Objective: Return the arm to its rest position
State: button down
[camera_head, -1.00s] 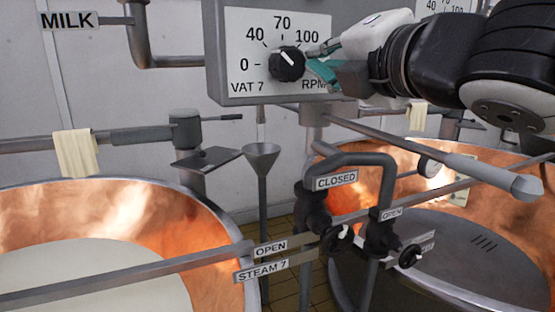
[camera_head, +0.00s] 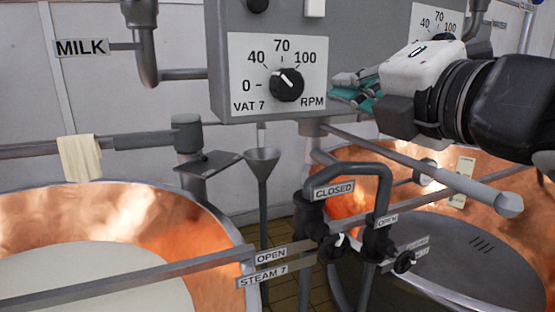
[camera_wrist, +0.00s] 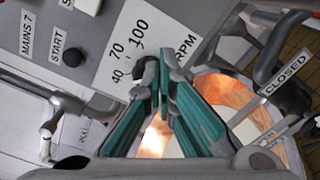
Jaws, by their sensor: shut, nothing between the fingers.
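My gripper (camera_head: 350,90) is at the upper right in the head view, just right of the VAT 7 dial plate (camera_head: 262,98). Its teal fingers are shut with nothing between them, and they are apart from the dial knob (camera_head: 287,85). The knob is black, and its white pointer leans up and to the left, toward the 40 to 70 side. In the wrist view the gripper (camera_wrist: 163,62) points toward the dial plate (camera_wrist: 150,35), and the black knob partly shows behind the fingertips.
A copper vat (camera_head: 215,232) with pale liquid stands at left, another (camera_head: 520,212) at right. Between them are steam pipes with valve handles (camera_head: 338,240), a funnel (camera_head: 262,160) and a CLOSED sign (camera_head: 334,190). A grey bar (camera_head: 430,172) runs below my gripper. A cloth (camera_head: 79,157) hangs at left.

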jog(key=s+d+f+m+g+h, duration=0.1)
jog(key=d+f+m+h, duration=0.2)
jog(key=m, duration=0.3)
jog(key=s+d+f+m+g+h+p, duration=0.1)
jog(key=d+f+m+g+h, duration=0.1)
jog(key=d+f+m+h, duration=0.1)
jog(key=s+d+f+m+g+h+p, duration=0.1)
jog(key=d+f+m+h, duration=0.2)
jog(key=m, duration=0.6)
jog(key=shift+s+d+f+g, duration=0.15)
jog(key=shift+d+f, duration=0.2)
jog(key=shift+d, duration=0.3)
jog(key=shift+s+d+f+g, duration=0.1)
jog(key=shift+d+f, duration=0.2)
jog(key=shift+d, duration=0.3)
jog(key=shift+s+d+f+g, duration=0.15)
jog(key=shift+d+f, duration=0.2)
jog(key=shift+d, duration=0.3)
jog(key=s+a+f+m+g+y+p, duration=0.2)
jog(key=s+f+m+g, duration=0.5)
jog(key=s+f+m, duration=0.3)
jog(key=s, duration=0.3)
jog(key=shift+s+a+f+m+g, duration=0.25)
jog(key=shift+s+m+g, duration=0.05)
jog(key=shift+s, duration=0.1)
